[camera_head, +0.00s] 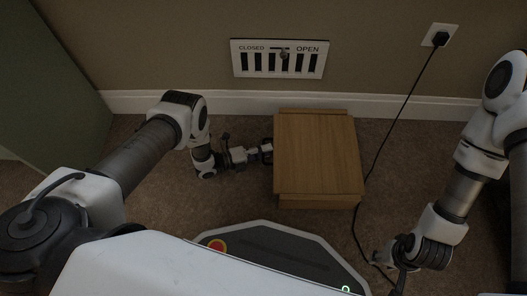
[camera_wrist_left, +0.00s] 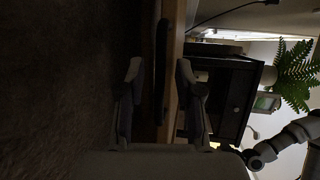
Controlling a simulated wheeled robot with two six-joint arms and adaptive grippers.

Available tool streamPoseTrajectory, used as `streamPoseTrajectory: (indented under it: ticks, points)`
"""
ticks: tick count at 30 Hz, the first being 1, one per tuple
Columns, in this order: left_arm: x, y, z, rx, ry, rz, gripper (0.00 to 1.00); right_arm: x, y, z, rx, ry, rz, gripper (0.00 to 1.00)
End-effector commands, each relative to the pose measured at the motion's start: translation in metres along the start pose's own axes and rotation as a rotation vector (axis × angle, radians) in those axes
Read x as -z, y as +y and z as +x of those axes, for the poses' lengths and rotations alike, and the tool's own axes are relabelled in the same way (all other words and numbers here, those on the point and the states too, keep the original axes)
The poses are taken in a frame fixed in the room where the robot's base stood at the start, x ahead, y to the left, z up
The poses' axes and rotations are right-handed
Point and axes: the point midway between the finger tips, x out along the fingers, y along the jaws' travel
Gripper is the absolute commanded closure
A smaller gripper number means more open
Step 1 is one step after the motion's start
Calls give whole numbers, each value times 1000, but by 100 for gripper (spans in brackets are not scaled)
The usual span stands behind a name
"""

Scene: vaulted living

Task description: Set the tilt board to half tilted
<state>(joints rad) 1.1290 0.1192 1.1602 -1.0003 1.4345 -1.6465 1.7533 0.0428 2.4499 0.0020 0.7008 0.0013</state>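The tilt board (camera_head: 318,155) is a light wooden panel on a wooden base, on the carpet in the head view. Strips of the base show at its far and near edges; I cannot tell its tilt angle from above. My left gripper (camera_head: 267,152) is at the middle of the board's left edge. In the left wrist view my left gripper (camera_wrist_left: 158,72) has its fingers apart, with a wooden edge (camera_wrist_left: 172,45) and a dark bar between them. I cannot tell whether they touch. My right gripper (camera_head: 393,276) is low at the right, away from the board, its fingers unclear.
A wall vent (camera_head: 279,60) marked CLOSED and OPEN is behind the board. A black cord (camera_head: 391,124) runs from a wall outlet (camera_head: 440,36) down the board's right side. A dark cabinet (camera_wrist_left: 233,95) and a plant (camera_wrist_left: 295,75) show in the left wrist view.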

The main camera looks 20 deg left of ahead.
Motion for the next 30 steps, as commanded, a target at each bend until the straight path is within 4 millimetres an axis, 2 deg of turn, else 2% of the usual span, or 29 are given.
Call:
streamPoseTrajectory:
  ticks: [1,2,3,11,18,21,30]
  points:
    - [0,0,0,0,0,0,83,0,0,0,0,0,0,60]
    - [0,0,0,0,0,0,93,0,0,0,0,0,0,60]
    - [0,0,0,0,0,0,100,0,0,0,0,0,0,60]
    - [0,-4,-1,-7,-1,2,100,0,0,-6,0,-1,0,60]
    - [-2,-33,-5,-93,-1,38,100,-1,-1,-50,1,-4,-5,60]
    - [-2,-40,-5,-98,-1,40,100,-1,-1,-59,1,-4,-6,60]
    - [-2,-38,-4,-97,-2,40,100,-2,-1,-56,1,-5,-6,60]
